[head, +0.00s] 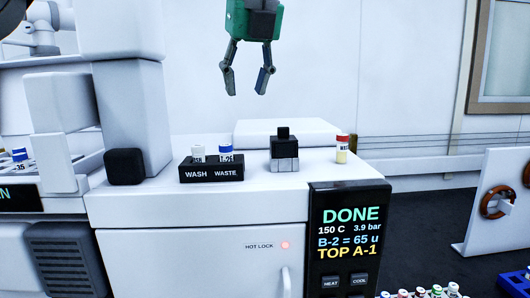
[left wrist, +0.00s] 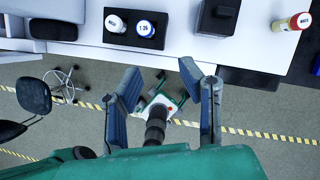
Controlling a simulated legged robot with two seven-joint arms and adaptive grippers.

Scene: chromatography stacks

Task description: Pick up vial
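A vial with a red cap, white label and yellowish lower part (head: 342,148) stands upright on the white machine top, near its right edge. It also shows in the left wrist view (left wrist: 292,23), at the upper right. A white-capped vial (head: 198,153) and a blue-capped vial (head: 225,152) stand in a black rack (head: 212,173) marked WASH and WASTE. My left gripper (head: 247,92) is high above the machine, fingers down, open and empty. In the left wrist view its two fingers (left wrist: 160,72) are spread, with no vial between them. My right gripper is in neither view.
A black-topped block (head: 284,155) stands between the rack and the red-capped vial. A display (head: 348,235) on the machine front reads DONE, 150 C. Several capped vials (head: 430,292) show at the bottom right. A white panel with a ring (head: 500,203) stands right.

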